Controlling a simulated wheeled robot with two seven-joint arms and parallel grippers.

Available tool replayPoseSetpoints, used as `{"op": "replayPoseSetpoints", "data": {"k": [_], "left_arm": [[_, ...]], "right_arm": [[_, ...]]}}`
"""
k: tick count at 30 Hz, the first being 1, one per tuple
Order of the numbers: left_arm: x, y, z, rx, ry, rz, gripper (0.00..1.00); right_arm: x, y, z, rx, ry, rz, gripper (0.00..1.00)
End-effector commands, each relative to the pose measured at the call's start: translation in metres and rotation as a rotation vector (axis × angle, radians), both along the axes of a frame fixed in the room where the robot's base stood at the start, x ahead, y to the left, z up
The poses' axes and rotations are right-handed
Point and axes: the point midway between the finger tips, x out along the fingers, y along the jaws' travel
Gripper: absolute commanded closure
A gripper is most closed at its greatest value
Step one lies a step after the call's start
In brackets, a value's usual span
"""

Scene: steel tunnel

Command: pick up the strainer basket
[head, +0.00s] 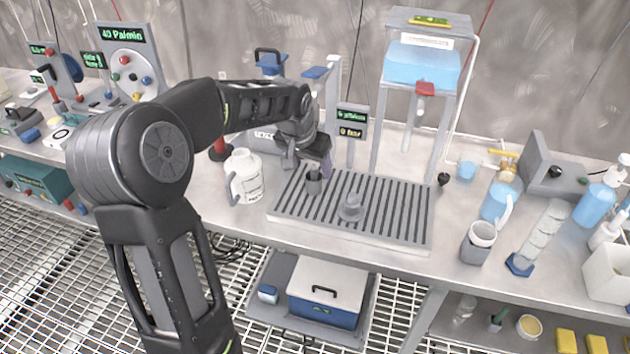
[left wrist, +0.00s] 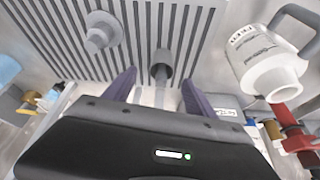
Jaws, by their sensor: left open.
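A small dark grey cup-shaped piece (head: 313,183), which looks like the strainer basket, stands on the ribbed drain tray (head: 420,228). A thin stem rises from it. In the left wrist view the cup (left wrist: 162,66) lies just ahead of the fingers, between their lines. My left gripper (head: 308,163) is open above and just behind the cup; its purple fingers also show in the left wrist view (left wrist: 159,88). I cannot tell whether a finger touches it. My right gripper is not in view.
A grey brimmed piece with a knob (head: 351,208) stands right of the cup on the tray. A white jug (head: 245,178) is close on the left. A stand with a blue tank (head: 420,65) rises behind. The tray's front right is clear.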

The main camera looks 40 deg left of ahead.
Motion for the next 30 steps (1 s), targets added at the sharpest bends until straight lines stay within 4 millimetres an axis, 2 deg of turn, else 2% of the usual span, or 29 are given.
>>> {"op": "replayPoseSetpoints", "data": {"k": [4,14,17,24,30], "left_arm": [[0.005,0.001,-0.012,-0.002,0.001,0.001,0.35],[0.006,0.002,-0.015,-0.001,0.001,0.001,0.35],[0.009,0.004,-0.022,-0.002,0.004,0.001,0.35],[0.022,0.009,-0.053,-0.002,0.003,0.001,0.35],[0.026,0.01,-0.061,-0.001,0.0,0.0,0.35]], "right_arm": [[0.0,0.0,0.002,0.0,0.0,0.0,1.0],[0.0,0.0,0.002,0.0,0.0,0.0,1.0],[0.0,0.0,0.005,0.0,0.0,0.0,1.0],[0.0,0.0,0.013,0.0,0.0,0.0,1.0],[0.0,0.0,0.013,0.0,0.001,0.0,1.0]]}}
